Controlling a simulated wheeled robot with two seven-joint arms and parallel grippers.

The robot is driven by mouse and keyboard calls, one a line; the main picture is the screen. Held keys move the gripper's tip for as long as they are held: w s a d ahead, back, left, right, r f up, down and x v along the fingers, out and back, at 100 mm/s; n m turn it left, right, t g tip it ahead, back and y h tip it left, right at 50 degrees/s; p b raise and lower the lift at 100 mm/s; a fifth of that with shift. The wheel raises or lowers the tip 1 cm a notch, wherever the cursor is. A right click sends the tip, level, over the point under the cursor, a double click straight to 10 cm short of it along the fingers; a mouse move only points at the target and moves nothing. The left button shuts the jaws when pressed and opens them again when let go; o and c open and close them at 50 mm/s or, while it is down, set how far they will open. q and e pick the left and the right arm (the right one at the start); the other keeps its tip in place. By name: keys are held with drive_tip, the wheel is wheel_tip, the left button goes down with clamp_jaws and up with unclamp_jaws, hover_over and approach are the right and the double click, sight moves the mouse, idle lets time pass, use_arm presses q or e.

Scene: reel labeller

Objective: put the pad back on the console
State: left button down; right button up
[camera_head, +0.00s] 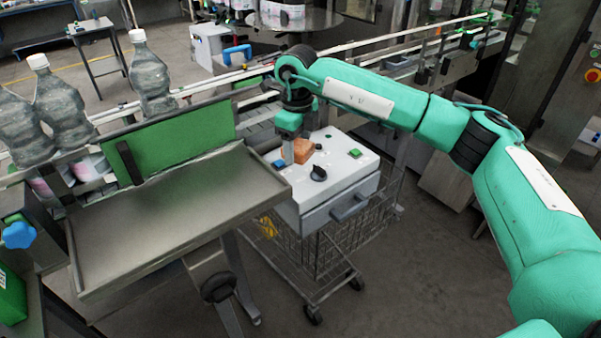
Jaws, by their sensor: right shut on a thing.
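The console (333,188) is a white box with a grey front and a handle, standing on a wire cart. Its top carries a black knob, a blue button and a green button. The pad (303,149) appears as a small orange block at the back left of the console top. My right gripper (290,158) reaches down from above and is shut on the pad, which it partly hides. Whether the pad touches the console top or is just above it, I cannot tell. My left gripper is out of view.
A bare steel tray table (165,225) with a green back panel (180,138) stands just left of the console. Large clear bottles (150,75) stand behind it along the conveyor. The wire cart (330,255) is under the console, with open floor to its right.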

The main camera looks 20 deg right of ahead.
drive_tip(key=p, duration=0.1)
hover_over(298, 187)
wheel_tip(298, 187, down, 6)
drive_tip(key=shift+r, duration=0.15)
wheel_tip(298, 187, down, 4)
drive_tip(key=shift+r+p, duration=0.1)
drive_tip(key=shift+p, duration=0.85)
drive_tip(key=shift+f, duration=0.35)
drive_tip(key=shift+f, duration=0.1)
drive_tip(key=shift+f+b, duration=0.15)
drive_tip(key=shift+b, duration=0.15)
drive_tip(key=o, duration=0.7)
